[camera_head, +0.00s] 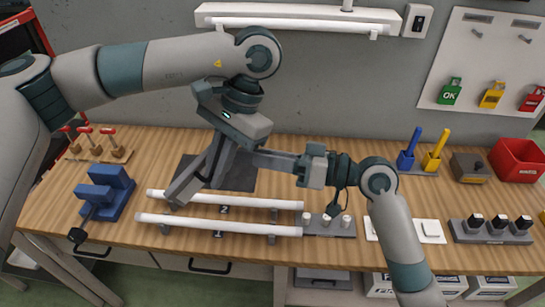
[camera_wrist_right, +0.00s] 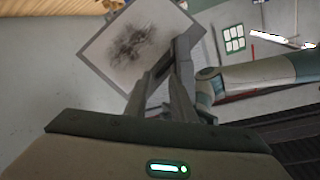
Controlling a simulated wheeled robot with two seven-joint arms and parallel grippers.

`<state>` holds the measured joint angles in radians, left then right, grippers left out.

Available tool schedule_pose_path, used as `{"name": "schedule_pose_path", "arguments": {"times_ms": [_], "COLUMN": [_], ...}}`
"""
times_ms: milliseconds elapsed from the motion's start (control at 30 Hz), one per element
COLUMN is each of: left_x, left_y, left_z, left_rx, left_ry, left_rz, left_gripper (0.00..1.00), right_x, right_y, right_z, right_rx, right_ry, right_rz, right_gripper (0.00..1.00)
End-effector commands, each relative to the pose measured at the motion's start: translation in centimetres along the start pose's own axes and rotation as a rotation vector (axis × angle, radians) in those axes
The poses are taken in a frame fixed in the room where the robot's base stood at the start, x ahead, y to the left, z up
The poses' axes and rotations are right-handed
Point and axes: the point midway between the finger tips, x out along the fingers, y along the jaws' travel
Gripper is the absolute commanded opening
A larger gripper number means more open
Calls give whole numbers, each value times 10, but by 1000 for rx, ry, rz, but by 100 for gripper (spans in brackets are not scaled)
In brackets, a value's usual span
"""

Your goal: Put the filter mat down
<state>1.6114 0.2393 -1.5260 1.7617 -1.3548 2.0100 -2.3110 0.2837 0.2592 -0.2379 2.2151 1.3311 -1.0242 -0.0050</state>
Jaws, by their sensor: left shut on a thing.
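In the right wrist view, a pale square sheet with a dark blot, the filter mat (camera_wrist_right: 112,42), stands tilted beyond my right fingertips, clear of the table. My left gripper (camera_head: 195,178) hangs over the back left of the bench and is shut on a thin grey piece, which looks like the mat seen nearly edge-on. My right gripper (camera_head: 262,158) points left towards it.
A dark square pad (camera_head: 238,178) lies on the wooden bench (camera_head: 330,147) below my left gripper. A blue vise (camera_head: 105,192) stands left. Tool holders, a dark block and a red bin (camera_head: 520,158) stand right.

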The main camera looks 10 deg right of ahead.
Motion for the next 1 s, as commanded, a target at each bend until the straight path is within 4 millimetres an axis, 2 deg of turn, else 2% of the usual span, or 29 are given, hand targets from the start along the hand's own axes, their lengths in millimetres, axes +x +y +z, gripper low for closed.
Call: {"name": "schedule_pose_path", "arguments": {"times_ms": [200,500,567,600,700,733,800,1000], "left_x": [0,0,0,0,0,0,0,0], "left_y": [0,0,0,0,0,0,0,-2], "left_z": [0,0,0,0,0,0,0,1], "left_rx": [0,0,0,0,0,0,0,-3], "left_ry": [0,0,0,0,0,0,0,-2], "left_rz": [0,0,0,0,0,0,-1,-2], "left_gripper": [0,0,0,0,0,14,29,29], "right_x": [13,14,14,14,14,14,14,13], "right_y": [0,0,0,0,0,0,0,1], "right_z": [0,0,0,0,0,0,0,0], "right_rx": [1,0,0,0,0,-1,-1,-1], "right_ry": [-1,-1,-1,-1,-1,0,-1,-2], "right_rz": [0,1,1,1,2,1,2,4], "right_gripper": [23,23,11,1,0,0,0,0]}}
